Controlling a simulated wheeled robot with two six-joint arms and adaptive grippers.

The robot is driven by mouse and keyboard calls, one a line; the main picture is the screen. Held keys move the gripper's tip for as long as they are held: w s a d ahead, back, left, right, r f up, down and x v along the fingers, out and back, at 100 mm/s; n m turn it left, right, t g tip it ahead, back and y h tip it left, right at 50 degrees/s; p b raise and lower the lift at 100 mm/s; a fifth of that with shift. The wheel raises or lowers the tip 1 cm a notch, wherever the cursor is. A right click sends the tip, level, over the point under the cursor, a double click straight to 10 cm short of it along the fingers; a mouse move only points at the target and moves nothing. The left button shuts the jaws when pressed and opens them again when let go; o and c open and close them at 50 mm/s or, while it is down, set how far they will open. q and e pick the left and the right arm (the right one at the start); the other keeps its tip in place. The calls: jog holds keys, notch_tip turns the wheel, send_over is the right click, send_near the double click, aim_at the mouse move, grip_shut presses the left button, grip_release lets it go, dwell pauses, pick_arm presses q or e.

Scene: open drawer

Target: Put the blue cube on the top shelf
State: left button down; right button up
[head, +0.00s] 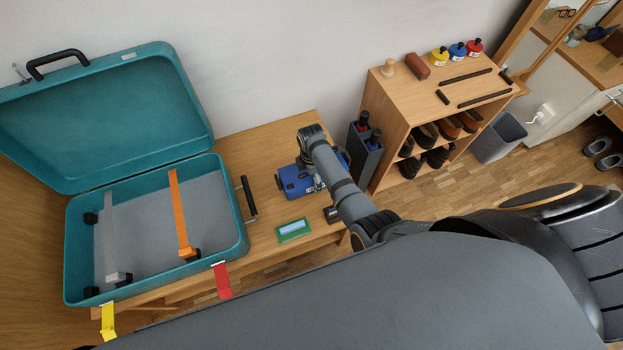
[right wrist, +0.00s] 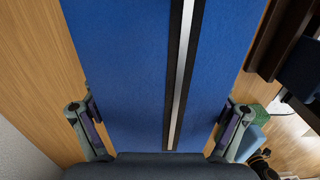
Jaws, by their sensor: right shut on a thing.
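The blue cube (head: 294,183) looks like a blue box and sits at the wooden table's back right part. In the right wrist view its blue face (right wrist: 120,70) fills the middle, crossed by a black band with a silver stripe. My right gripper (head: 312,178) is over it, with one finger on each side, shut on it. The arm hides part of the cube, and I cannot tell whether it is lifted. The wooden shelf unit (head: 460,88) stands to the right; its top bears several items. My left gripper is not in view.
An open teal suitcase (head: 236,225) lies on the left of the table (head: 235,150). A green tray (head: 281,238) lies near the front edge. A dark bottle holder (head: 368,160) stands between table and shelf unit. A grey bin (head: 500,140) stands right of the unit.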

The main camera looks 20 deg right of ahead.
jog(key=shift+f, duration=0.25)
jog(key=shift+r, duration=0.2)
jog(key=shift+f, duration=0.1)
jog(key=o, duration=1.2)
jog(key=shift+f, duration=0.1)
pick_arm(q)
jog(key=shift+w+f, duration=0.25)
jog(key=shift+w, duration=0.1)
pick_arm(e)
jog(key=shift+s, duration=0.1)
